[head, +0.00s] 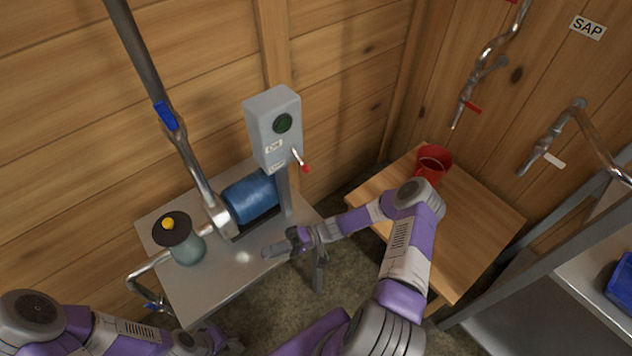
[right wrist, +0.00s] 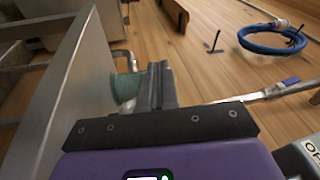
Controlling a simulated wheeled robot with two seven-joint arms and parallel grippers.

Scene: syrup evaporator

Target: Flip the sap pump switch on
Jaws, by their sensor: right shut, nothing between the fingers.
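A corner of a grey box with a partly cut-off label (right wrist: 308,155) shows at the lower right of the right wrist view. My right gripper (head: 268,253) is shut and empty, below and in front of the box, apart from the lever. Its shut fingers show in the right wrist view (right wrist: 156,85). My left gripper (head: 225,343) is at the bottom edge, its fingers unclear.
A blue pump motor (head: 250,198) and a lidded glass jar (head: 187,248) stand on the metal table (head: 215,285). A pipe with a blue handle (head: 166,116) rises behind. A red cup (head: 433,162) stands on the wooden table (head: 475,225), beside my right arm.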

